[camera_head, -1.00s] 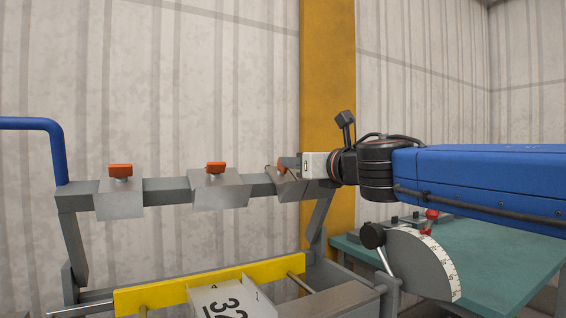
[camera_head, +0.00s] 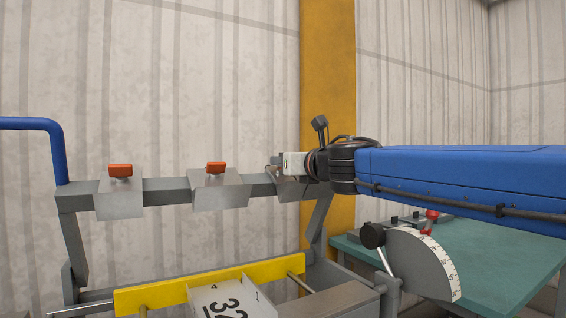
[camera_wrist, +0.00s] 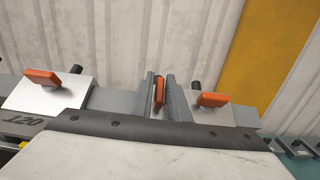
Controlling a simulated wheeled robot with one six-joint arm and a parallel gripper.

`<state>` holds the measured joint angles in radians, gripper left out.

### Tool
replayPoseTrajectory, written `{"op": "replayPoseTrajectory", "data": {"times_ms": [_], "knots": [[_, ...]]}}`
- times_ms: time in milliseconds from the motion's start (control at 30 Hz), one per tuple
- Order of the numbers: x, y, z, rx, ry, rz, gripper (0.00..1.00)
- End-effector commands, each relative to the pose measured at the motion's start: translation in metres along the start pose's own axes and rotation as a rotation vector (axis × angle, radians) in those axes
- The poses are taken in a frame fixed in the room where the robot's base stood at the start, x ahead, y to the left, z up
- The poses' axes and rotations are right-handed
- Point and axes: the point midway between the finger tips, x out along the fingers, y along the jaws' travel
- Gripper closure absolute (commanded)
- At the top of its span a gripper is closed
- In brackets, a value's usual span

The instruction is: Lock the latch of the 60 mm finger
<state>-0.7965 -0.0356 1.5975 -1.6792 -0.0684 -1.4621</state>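An orange latch handle (camera_wrist: 158,92) shows between the two dark fingers of my gripper (camera_wrist: 161,96) in the wrist view. The fingers stand close on both sides of it, and I read them as shut on it. The handle points toward the camera, crosswise to its neighbours. In the head view my gripper (camera_head: 286,164) is at the right end of the grey beam (camera_head: 165,190), over the rightmost visible bending finger (camera_head: 291,190), and hides its latch. No 60 mm marking is readable.
In the wrist view, orange handles stand on the left finger plate, marked 120 (camera_wrist: 22,121), and on the right plate (camera_wrist: 236,115). A yellow column (camera_head: 328,90) and wall stand behind. A green table (camera_head: 490,265) with an angle dial (camera_head: 420,262) is at right.

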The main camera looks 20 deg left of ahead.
Motion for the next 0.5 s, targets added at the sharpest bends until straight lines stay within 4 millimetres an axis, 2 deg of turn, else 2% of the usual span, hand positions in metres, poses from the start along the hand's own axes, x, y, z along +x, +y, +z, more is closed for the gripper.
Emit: {"op": "replayPoseTrajectory", "data": {"times_ms": [500], "knots": [[0.0002,0.0001,0.0029,0.021,-0.009,-0.032,1.0]]}}
